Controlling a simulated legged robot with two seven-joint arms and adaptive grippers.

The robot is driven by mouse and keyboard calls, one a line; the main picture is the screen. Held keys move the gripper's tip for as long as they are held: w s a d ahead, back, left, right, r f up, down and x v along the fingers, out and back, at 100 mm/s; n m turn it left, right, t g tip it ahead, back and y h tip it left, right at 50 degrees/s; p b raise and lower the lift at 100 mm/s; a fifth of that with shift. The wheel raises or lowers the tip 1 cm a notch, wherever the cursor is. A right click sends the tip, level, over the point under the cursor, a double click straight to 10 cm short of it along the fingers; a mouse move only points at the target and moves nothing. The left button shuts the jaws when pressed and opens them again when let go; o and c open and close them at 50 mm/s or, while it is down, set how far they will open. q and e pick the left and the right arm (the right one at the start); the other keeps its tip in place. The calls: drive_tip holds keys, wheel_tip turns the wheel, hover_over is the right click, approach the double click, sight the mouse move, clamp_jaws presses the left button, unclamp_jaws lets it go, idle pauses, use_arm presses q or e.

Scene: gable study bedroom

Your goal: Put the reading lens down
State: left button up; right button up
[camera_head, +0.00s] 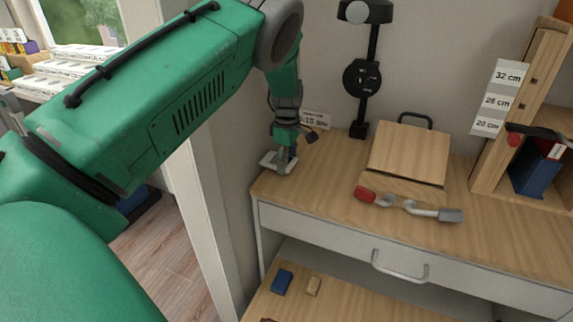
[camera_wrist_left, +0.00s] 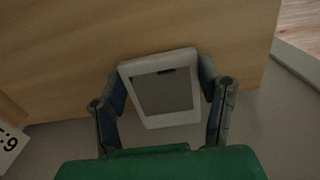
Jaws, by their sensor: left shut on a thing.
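The reading lens (camera_wrist_left: 166,92) is a flat square with a white frame and a grey pane. In the left wrist view it sits between the two fingers of my left gripper (camera_wrist_left: 163,82), which is shut on it. In the head view my left gripper (camera_head: 284,157) points down at the back left corner of the wooden desk top (camera_head: 310,195). The lens's white frame (camera_head: 268,161) shows beside the fingertips, partly hidden by them. It is at or just above the desk top; I cannot tell whether it touches. My right gripper is not in view.
A sloped wooden stand (camera_head: 410,152) is right of the gripper. A red-and-grey handled tool (camera_head: 424,211) lies in front of it. A black upright stand (camera_head: 359,128) is behind. A wooden rack (camera_head: 492,175) with size labels stands right. The desk's front left is clear.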

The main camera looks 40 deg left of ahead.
sight(287, 161)
use_arm(q)
drive_tip(key=shift+a+f, duration=0.25)
drive_tip(key=shift+f, duration=0.3)
drive_tip(key=shift+f, duration=0.1)
drive_tip(key=shift+f, duration=0.15)
drive_tip(key=o, duration=1.2)
drive_tip(key=shift+c, duration=0.2)
drive_tip(key=shift+b, duration=0.6)
wheel_tip(287, 161, up, 14)
drive_tip(key=p, duration=0.2)
drive_tip(key=shift+w+p, duration=0.15)
drive_tip(key=shift+p, duration=0.2)
